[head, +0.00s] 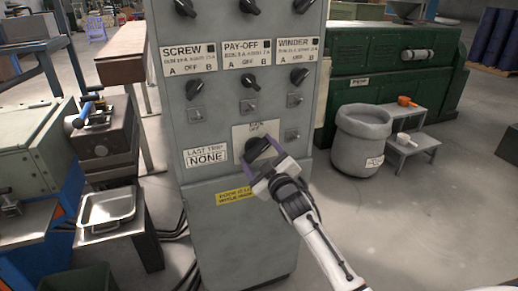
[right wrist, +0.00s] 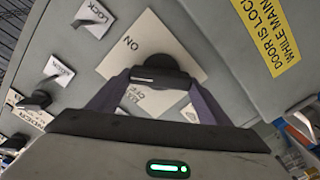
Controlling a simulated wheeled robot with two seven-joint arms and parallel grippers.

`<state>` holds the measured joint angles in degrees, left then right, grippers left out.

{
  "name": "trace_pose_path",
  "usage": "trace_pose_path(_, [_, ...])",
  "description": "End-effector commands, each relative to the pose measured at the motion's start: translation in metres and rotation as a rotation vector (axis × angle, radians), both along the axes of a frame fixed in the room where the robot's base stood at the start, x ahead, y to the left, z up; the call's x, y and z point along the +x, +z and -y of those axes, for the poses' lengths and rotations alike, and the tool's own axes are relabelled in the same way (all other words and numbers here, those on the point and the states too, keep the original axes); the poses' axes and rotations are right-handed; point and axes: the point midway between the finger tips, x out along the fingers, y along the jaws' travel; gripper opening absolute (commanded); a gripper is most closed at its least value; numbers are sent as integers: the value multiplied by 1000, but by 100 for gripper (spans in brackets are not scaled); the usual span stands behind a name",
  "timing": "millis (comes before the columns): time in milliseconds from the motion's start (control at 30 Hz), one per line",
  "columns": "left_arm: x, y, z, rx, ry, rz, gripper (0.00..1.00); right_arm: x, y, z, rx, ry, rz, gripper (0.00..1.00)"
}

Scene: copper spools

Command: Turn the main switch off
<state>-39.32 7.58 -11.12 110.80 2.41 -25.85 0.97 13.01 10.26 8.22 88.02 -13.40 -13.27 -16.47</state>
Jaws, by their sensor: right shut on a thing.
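The main switch (head: 257,146) is a black rotary knob on a pale square plate (head: 241,131), low on the front of the grey control cabinet. In the head view the plate reads OFF above the knob. My right gripper (head: 263,160) is at the knob, its purple fingers on either side of it. In the right wrist view the knob (right wrist: 158,64) sits between the fingertips (right wrist: 160,79), and ON shows on the plate beside it. The right gripper is shut on the knob. The gripper partly hides the knob and plate. My left gripper is not in view.
SCREW, PAY-OFF and WINDER selector knobs (head: 251,82) and small lock switches (head: 248,106) sit above. A LAST TRIP NONE label (head: 206,156) is at left. A grey bin (head: 360,145) and step stand (head: 412,150) stand right. A metal tray (head: 106,208) is left.

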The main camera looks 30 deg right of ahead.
Motion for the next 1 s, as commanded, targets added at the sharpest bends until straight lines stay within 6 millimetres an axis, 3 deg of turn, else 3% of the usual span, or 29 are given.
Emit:
trace_pose_path(600, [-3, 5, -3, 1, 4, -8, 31, 0, -3, -2, -564, 1, -138, 50])
trace_pose_path(1000, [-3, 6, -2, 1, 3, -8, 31, 0, -5, -2, -821, 0, -200, 50])
